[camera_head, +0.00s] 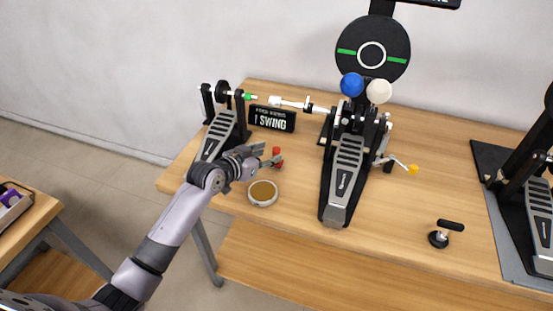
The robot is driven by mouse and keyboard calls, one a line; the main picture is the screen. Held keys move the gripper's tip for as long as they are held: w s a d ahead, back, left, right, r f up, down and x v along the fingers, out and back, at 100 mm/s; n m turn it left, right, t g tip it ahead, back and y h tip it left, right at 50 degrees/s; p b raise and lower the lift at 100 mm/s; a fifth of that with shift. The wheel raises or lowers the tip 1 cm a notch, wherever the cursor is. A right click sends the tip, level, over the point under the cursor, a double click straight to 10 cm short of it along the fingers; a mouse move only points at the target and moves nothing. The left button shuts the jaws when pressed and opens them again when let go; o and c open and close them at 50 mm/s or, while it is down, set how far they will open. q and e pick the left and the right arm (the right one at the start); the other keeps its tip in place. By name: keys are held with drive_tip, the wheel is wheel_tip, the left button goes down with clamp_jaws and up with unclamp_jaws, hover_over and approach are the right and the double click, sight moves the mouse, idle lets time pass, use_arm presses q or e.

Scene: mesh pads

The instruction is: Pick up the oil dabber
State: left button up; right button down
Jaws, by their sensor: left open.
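My left gripper (268,156) reaches in from the left over the wooden table, its fingers open and pointing right. A small red item (277,152), perhaps the oil dabber, stands right at the fingertips. It is partly hidden by them, and I cannot tell whether they touch it. A round tin (262,193) with a brown top lies just below the gripper. A small black T-shaped item (440,236) with a round base stands at the front right of the table. My right gripper is not in view.
A small pedal (220,130) stands close behind my left gripper, beside a black "I SWING" sign (272,119). A larger pedal (344,175) with blue and white beaters stands right of the gripper. Another pedal (540,210) is at the far right. The table's (400,200) middle right is mostly clear.

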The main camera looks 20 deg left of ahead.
sight(274, 154)
use_arm(q)
drive_tip(key=shift+f+p+x, duration=0.15)
drive_tip(key=shift+p+x, duration=0.1)
drive_tip(key=shift+x, duration=1.05)
drive_tip(key=shift+f+p+x, duration=0.15)
drive_tip(key=shift+p+x, duration=0.05)
drive_tip(key=shift+x, duration=1.15)
drive_tip(key=shift+s, duration=0.2)
drive_tip(key=shift+c, duration=0.3)
clamp_jaws()
